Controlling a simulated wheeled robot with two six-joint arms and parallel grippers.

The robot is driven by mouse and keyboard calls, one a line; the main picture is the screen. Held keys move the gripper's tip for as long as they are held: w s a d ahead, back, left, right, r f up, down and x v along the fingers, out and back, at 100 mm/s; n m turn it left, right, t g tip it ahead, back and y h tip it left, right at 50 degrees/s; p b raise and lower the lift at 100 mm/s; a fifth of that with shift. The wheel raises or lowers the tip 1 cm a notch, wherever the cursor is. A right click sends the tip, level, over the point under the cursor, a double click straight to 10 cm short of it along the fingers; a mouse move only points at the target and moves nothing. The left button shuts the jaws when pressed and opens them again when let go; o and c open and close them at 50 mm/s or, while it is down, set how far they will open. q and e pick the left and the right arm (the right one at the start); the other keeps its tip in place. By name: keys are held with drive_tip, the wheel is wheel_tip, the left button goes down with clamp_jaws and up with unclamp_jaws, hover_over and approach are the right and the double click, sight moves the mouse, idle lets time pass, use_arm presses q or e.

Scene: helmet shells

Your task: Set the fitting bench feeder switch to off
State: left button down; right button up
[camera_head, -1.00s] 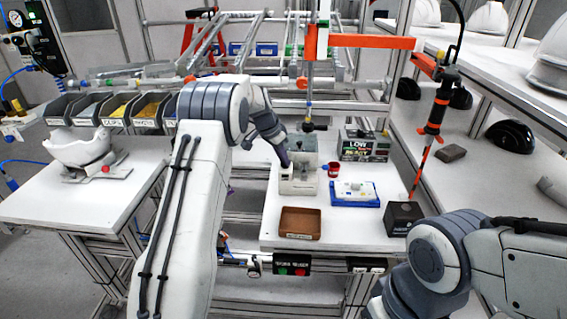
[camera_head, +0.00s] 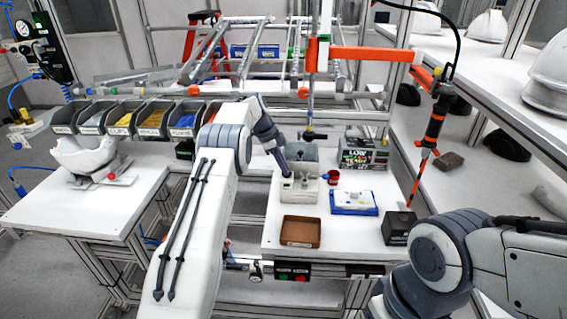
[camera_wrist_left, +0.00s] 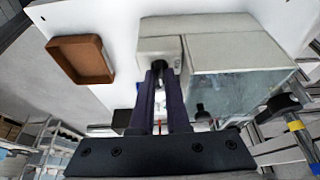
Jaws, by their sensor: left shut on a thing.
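The feeder (camera_head: 302,196) is a cream box with a grey, partly clear hopper on the white fitting bench (camera_head: 345,235). In the left wrist view its cream and grey body (camera_wrist_left: 230,52) fills the upper middle. My left gripper (camera_head: 287,173) reaches the feeder's left side from above. In the left wrist view the dark fingers (camera_wrist_left: 161,72) are close together around a small part at a slot in the cream housing. This looks like the switch, but the fingers mostly hide it, and its setting cannot be read. My right gripper is out of view.
A brown tray (camera_head: 301,232), a blue-edged tray (camera_head: 353,208), a red cup (camera_head: 333,177) and a dark block (camera_head: 399,227) stand near the feeder. An orange-banded hanging tool (camera_head: 432,128) is to the right. A side table (camera_head: 75,208) bears a white shell.

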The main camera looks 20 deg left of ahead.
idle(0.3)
use_arm(q)
drive_tip(key=c, duration=0.9)
unclamp_jaws()
drive_tip(key=p+v, duration=0.2)
drive_tip(key=v, duration=0.8)
drive_tip(key=shift+r, duration=0.25)
drive_tip(key=shift+w, duration=0.1)
